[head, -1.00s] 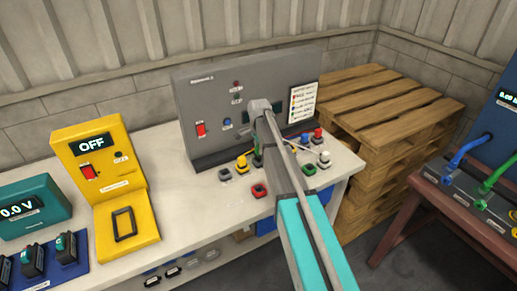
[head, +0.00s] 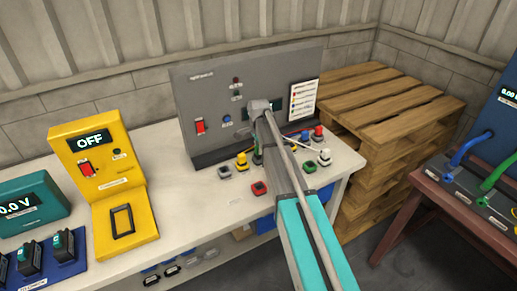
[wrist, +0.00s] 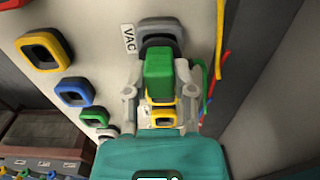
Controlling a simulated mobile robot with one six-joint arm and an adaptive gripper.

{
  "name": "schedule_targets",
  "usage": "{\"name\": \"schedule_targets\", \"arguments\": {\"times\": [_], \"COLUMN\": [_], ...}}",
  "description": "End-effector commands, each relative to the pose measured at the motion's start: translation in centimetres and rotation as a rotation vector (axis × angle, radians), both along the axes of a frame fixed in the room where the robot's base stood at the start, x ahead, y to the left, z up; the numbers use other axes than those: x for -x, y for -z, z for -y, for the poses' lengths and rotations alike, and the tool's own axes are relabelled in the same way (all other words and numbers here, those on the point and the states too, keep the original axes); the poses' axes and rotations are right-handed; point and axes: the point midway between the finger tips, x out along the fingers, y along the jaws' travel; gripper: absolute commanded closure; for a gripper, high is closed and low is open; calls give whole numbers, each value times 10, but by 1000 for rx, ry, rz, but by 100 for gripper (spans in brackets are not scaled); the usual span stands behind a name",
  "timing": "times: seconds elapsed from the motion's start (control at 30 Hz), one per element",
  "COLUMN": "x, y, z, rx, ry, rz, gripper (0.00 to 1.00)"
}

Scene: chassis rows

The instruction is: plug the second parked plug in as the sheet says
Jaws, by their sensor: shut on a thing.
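In the wrist view my gripper (wrist: 160,95) is shut on a green plug (wrist: 160,78). The plug is in front of a grey ring-shaped socket (wrist: 160,27) labelled VAC and overlaps its lower part. I cannot tell whether the plug is seated. A yellow ring (wrist: 162,117) shows just below the plug, between the fingers. In the head view my arm hides most of the gripper and plug. The sheet (head: 303,99) hangs on the right of the grey panel (head: 215,85). Its coloured lines are too small to read.
In the head view, yellow (head: 241,160), red (head: 318,132) and white (head: 324,157) plugs stand near my arm.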

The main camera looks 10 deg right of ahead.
Motion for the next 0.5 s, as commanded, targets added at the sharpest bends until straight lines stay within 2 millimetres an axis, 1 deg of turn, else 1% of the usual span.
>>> {"name": "schedule_targets", "arguments": {"times": [0.5], "x": [0], "y": [10], "z": [0], "rx": [0], "ry": [0], "rz": [0], "gripper": [100]}}
